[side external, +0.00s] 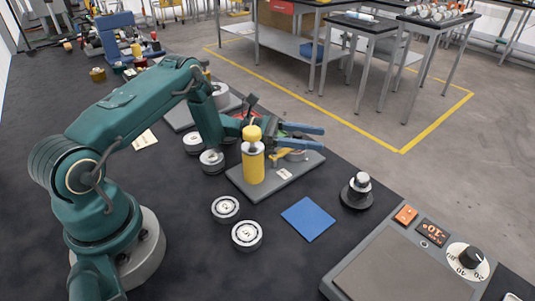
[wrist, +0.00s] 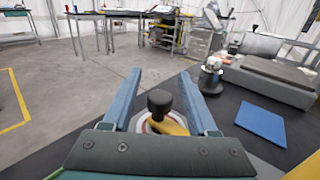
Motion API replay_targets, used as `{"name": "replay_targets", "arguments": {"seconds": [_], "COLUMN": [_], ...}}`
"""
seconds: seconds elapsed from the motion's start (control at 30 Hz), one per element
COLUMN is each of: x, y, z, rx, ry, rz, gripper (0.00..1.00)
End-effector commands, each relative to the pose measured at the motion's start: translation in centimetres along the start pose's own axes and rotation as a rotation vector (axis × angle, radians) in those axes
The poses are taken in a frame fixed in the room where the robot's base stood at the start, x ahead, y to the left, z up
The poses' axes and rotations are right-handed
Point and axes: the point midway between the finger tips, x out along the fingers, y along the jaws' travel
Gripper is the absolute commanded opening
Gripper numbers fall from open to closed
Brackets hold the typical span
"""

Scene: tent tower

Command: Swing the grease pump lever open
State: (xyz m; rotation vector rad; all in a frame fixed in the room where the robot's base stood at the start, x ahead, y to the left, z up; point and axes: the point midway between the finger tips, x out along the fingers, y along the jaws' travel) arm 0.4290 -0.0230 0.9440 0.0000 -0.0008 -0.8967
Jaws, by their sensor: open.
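The grease pump shows in the side view as a yellow cylinder (side external: 252,165) with a yellow cap, upright on a grey base plate (side external: 278,186). A yellow lever (wrist: 174,125) with a black knob (wrist: 160,101) shows between the fingers in the wrist view, above a pale round part. In the wrist view my gripper (wrist: 159,74) has one finger on each side of the knob, with gaps visible. The lever's far end is hidden.
Pale round discs (side external: 225,208) lie left of and in front of the plate. A blue mat (side external: 308,218), a black-based knobbed piece (side external: 357,191) and a scale (side external: 400,262) stand to the right. A second grey plate (side external: 180,118) lies behind. Dark table is bare near the front.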

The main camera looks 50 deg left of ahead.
Motion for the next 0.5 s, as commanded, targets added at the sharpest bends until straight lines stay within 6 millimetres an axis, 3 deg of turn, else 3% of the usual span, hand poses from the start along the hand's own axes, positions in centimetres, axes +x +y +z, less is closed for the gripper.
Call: {"name": "replay_targets", "arguments": {"seconds": [0.13,0.17,0.3,0.5], "x": [-0.01,-0.01,-0.01,-0.02], "y": [0.0,0.0,0.0,-0.01], "z": [0.0,0.0,0.01,0.01], "rx": [0.0,0.0,0.0,0.0], "ry": [0.0,0.0,0.0,0.0], "rz": [0.0,0.0,0.0,-0.001], "gripper": [0.59,0.51,0.0,0.0]}}
